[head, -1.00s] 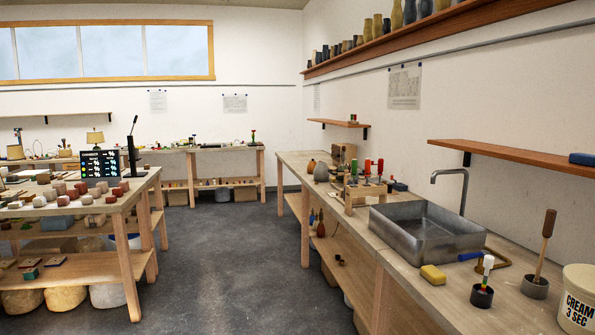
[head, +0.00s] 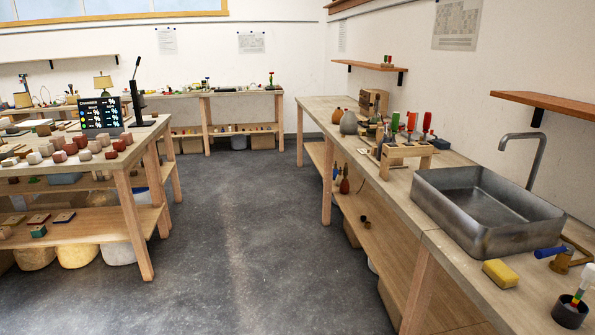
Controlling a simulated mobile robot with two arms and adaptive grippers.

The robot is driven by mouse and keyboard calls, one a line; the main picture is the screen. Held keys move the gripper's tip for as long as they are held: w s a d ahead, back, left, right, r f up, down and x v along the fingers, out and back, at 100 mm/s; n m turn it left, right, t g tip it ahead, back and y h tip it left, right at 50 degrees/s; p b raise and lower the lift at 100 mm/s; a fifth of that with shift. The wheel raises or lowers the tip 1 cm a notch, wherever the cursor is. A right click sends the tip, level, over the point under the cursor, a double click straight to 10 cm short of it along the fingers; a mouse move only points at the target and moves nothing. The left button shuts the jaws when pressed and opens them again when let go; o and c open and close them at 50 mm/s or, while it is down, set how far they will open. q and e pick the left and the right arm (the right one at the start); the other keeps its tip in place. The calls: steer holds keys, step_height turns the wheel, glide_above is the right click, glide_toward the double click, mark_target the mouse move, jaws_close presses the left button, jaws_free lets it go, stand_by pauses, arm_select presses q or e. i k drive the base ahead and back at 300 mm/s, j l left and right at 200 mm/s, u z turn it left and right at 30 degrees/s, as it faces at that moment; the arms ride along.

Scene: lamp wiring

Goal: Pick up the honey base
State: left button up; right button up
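Neither of my grippers is in view. I cannot pick out the honey base for sure. A small orange-brown rounded vessel (head: 338,115) stands at the far part of the right bench, beside a grey rounded vessel (head: 348,123). A lamp with a tan shade (head: 103,82) stands on the back bench at the left, and another tan shade (head: 23,100) shows at the far left. These are too small to tell whether any is the honey base.
The right bench (head: 385,200) carries a wooden rack (head: 405,152), a metal sink (head: 485,235) and a yellow sponge (head: 500,273). The left table (head: 135,140) holds several small blocks and a dark display (head: 100,113). The grey floor (head: 240,230) between them is clear.

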mark_target(337, 114)
steer(key=i, duration=3.9)
